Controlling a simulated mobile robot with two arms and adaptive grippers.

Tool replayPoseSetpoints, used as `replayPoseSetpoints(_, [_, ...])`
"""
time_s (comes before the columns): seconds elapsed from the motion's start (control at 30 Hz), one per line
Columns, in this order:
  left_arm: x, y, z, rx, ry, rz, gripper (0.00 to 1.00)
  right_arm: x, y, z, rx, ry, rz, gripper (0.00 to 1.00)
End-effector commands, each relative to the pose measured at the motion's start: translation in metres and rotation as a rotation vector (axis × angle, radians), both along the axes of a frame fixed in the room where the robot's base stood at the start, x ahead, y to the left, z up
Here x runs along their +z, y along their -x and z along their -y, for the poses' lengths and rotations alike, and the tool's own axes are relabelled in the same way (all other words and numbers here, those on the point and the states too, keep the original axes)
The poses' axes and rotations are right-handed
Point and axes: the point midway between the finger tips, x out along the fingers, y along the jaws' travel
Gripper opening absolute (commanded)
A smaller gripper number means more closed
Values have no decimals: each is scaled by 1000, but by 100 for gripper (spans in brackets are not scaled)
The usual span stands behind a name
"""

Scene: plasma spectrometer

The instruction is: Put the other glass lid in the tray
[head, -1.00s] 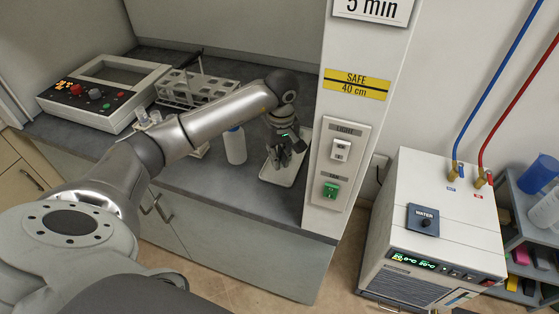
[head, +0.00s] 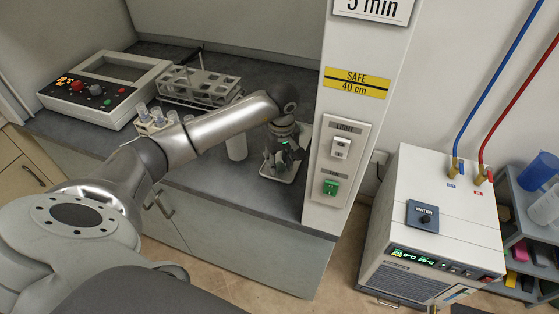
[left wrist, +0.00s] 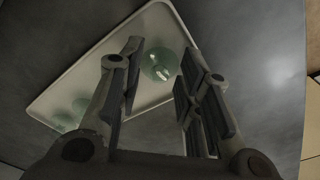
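The white tray (head: 295,172) lies on the dark counter beside the pillar. It also shows in the left wrist view (left wrist: 85,68). My left gripper (head: 280,163) is low over the tray. In the left wrist view my left gripper (left wrist: 163,66) has its fingers apart. A round greenish glass lid (left wrist: 160,63) shows between the fingertips, over the tray's surface. I cannot tell whether it touches a finger. More pale green glass (left wrist: 66,119) lies in the tray's left corner, partly hidden by a finger. My right gripper is not in view.
A white pillar (head: 352,110) with switches stands close right of the tray. A white bottle (head: 236,146) stands left of it. A small vial holder (head: 160,122), a grey rack (head: 200,85) and a control box (head: 105,88) stand further left. The front counter strip is clear.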

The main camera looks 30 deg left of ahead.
Motion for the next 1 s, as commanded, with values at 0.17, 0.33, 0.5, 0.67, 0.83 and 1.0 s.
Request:
replayPoseSetpoints(0.17, [4,0,0,0,0,0,32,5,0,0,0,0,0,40])
replayPoseSetpoints(0.33, [26,-1,1,0,-2,7,32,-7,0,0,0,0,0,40])
replayPoseSetpoints(0.5, [65,0,3,0,-2,8,32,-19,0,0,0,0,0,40])
replayPoseSetpoints(0.67, [96,2,5,0,-1,6,32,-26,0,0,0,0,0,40])
replayPoseSetpoints(0.83, [116,3,7,1,0,1,32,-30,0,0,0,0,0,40])
replayPoseSetpoints(1.0, [123,4,7,0,0,0,32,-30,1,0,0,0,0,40])
